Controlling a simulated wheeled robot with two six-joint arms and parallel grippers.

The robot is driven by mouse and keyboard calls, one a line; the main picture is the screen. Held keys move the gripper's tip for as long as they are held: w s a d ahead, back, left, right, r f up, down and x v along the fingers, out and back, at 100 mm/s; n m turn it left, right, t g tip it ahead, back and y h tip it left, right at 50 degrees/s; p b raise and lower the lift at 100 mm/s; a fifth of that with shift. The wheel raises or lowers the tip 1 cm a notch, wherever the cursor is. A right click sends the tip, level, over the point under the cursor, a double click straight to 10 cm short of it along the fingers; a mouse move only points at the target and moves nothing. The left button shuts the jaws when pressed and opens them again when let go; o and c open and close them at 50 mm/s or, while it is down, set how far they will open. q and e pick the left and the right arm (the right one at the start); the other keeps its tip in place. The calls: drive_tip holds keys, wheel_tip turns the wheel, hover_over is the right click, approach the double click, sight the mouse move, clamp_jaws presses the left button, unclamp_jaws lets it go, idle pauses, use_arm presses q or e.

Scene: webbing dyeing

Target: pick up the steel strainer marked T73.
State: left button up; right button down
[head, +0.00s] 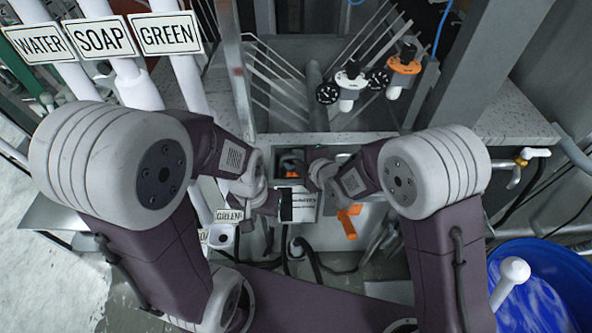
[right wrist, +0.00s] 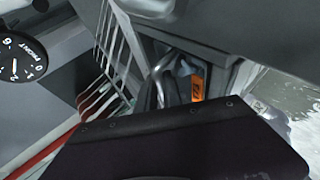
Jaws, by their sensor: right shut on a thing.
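My right gripper (head: 318,170) is at a small open box-like recess at the middle of the head view. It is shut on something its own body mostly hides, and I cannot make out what. In the right wrist view a bent steel rod (right wrist: 157,84) stands beside an orange tag (right wrist: 198,86) with dark marks too small to read. An orange patch (head: 291,171) also shows in the recess in the head view. I cannot read T73 anywhere, so I cannot confirm the strainer. My left gripper (head: 268,203) is lower and to the left; its jaws are unclear.
An orange handle (head: 348,222) is just below my right gripper. White pipes with WATER, SOAP and GREEN signs (head: 170,34) rise at left. A blue tub (head: 535,275) is at lower right.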

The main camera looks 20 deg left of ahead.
idle(0.3)
wheel_tip(320, 180, up, 10)
drive_tip(key=shift+r, duration=0.1)
